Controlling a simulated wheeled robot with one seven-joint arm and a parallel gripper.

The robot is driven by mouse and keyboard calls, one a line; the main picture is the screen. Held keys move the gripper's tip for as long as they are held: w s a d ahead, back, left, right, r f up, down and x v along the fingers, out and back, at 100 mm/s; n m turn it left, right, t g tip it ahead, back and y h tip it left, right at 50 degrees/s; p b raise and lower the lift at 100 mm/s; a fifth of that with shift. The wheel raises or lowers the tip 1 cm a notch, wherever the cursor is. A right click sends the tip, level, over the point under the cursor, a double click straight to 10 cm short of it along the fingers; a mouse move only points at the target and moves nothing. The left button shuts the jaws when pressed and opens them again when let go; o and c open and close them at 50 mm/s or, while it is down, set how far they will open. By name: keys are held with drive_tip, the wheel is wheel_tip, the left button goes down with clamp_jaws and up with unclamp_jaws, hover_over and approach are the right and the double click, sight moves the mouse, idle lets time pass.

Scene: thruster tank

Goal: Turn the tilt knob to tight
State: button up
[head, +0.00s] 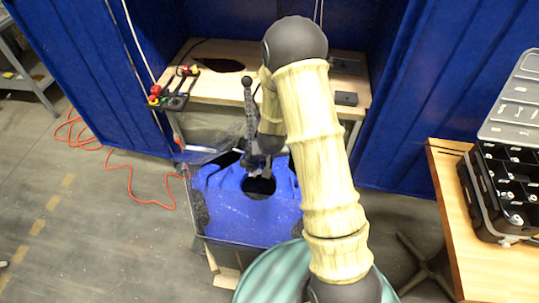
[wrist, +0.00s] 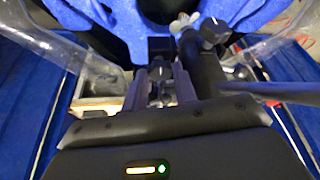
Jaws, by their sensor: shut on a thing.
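The thruster (head: 249,115) stands at the tank, a dark upright shaft with a round black top end. My gripper (head: 262,165) is low beside its mount, above the blue tank, partly hidden by my own arm. In the wrist view my gripper (wrist: 160,88) has its two fingers closed around a small dark part between them, which looks like the tilt knob (wrist: 159,73). The fingers hide most of it, so I cannot read its setting. A black round knob (wrist: 215,31) and a grey winged knob (wrist: 183,22) sit just beyond, to the right, apart from the fingers.
The blue-lined tank (head: 225,218) has a dark round opening. A wooden bench (head: 220,88) with a control box (head: 176,101) stands behind. Blue curtains flank it. A wooden table (head: 465,235) with a black organiser case (head: 505,185) is right. An orange cable (head: 122,190) lies on open floor left.

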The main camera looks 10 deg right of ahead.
drive_tip(key=shift+w+r+m, duration=0.2)
drive_tip(key=shift+w+m, duration=0.1)
drive_tip(key=shift+m, duration=0.1)
drive_tip(key=o, duration=1)
drive_tip(key=shift+d, duration=0.1)
drive_tip(key=shift+s+f, duration=0.1)
drive_tip(key=shift+s, duration=0.05)
drive_tip(key=shift+a, duration=0.2)
drive_tip(key=shift+r+p, duration=0.45)
drive_tip(key=p+v, duration=0.4)
drive_tip(key=v, duration=0.3)
drive_tip(key=shift+s+d+p, duration=0.15)
drive_tip(key=shift+s+p, duration=0.05)
drive_tip(key=shift+p, duration=0.1)
